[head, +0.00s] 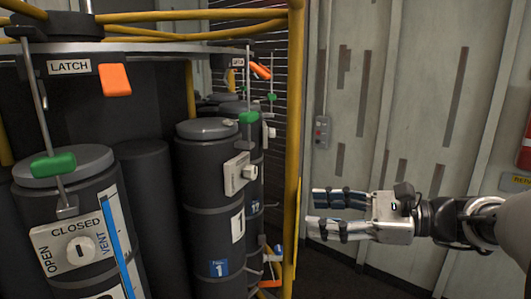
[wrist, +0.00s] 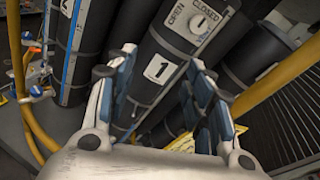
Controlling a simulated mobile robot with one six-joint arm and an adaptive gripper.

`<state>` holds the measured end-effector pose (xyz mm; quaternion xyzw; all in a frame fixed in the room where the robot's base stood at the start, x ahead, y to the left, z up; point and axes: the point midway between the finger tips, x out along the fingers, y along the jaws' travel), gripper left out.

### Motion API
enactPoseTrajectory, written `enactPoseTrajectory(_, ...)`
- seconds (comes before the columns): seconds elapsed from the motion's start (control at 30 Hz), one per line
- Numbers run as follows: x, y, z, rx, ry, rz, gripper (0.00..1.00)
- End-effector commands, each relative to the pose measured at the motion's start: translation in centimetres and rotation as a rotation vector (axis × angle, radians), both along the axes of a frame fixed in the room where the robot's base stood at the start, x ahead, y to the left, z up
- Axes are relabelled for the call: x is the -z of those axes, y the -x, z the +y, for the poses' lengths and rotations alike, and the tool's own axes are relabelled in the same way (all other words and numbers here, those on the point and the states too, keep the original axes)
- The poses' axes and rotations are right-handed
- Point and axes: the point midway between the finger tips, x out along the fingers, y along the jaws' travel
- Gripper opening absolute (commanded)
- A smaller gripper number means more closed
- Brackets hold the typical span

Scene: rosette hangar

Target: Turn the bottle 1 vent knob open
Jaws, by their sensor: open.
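Bottle 1 (head: 205,190) is a dark upright cylinder in the middle of the head view, with a white "1" label. Its vent knob (head: 249,172) sits on a pale plate on the bottle's upper right side. In the wrist view the knob (wrist: 197,22) is on a plate marked OPEN and CLOSED, above the "1" label (wrist: 158,69). The knob's exact pointing is too small to tell. My gripper (head: 312,212) is open and empty, to the right of the bottle and apart from it. In the wrist view, the fingers (wrist: 160,58) straddle the label, below the knob.
A yellow post (head: 295,130) stands between bottle and gripper in the head view. A nearer bottle (head: 75,215) at left has its own vent plate. Right of the post is open room before the wall.

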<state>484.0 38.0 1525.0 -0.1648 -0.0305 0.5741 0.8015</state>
Motion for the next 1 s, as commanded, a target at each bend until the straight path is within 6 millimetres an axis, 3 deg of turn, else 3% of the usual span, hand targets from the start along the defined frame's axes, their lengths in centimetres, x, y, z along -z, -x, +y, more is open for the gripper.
enactPoseTrajectory(0.03,-1.7,-1.1,-1.2,0.022,-0.056,0.014,0.48)
enactPoseTrajectory(0.1,-2.9,-2.0,-2.2,0.043,-0.116,0.022,0.48)
enactPoseTrajectory(0.27,-3.7,-2.9,-2.5,0.056,-0.166,0.027,0.48)
enactPoseTrajectory(1.0,-3.6,-8.4,10.9,0.054,-0.163,0.026,0.48)
